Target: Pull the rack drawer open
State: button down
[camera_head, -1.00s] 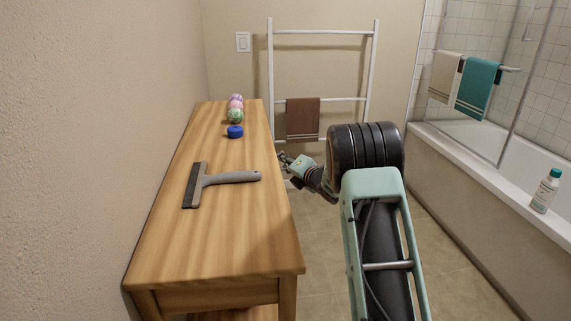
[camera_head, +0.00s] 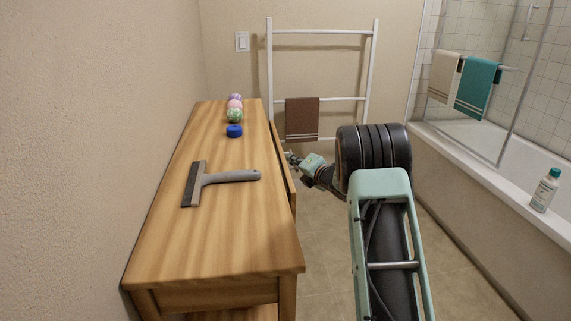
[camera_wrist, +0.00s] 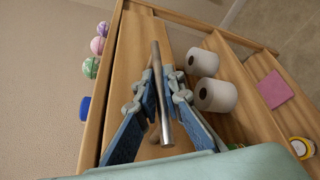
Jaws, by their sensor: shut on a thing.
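The wooden rack (camera_head: 235,240) stands along the left wall. Its drawer front (camera_head: 283,165) sticks out a little from the rack's right side, and it shows close up in the wrist view (camera_wrist: 128,60). A metal bar handle (camera_wrist: 157,62) runs along the drawer front. My gripper (camera_wrist: 160,88) has its blue fingers on either side of the bar and is shut on it. The drawer's inside is not seen.
On the rack top lie a squeegee (camera_head: 230,176), a blue round item (camera_head: 234,131) and several coloured balls (camera_head: 235,115). Paper rolls (camera_wrist: 215,95) and a pink item (camera_wrist: 274,88) are on lower shelves. A bathtub (camera_head: 480,200) bounds the right; floor between is clear.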

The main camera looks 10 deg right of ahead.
jog(key=d, duration=1.8)
jog(key=c, duration=2)
grip_release()
jog(key=shift+a, duration=0.1)
jog(key=shift+c, duration=0.2)
jog(key=shift+s, duration=0.1)
jog(key=v, duration=1.2)
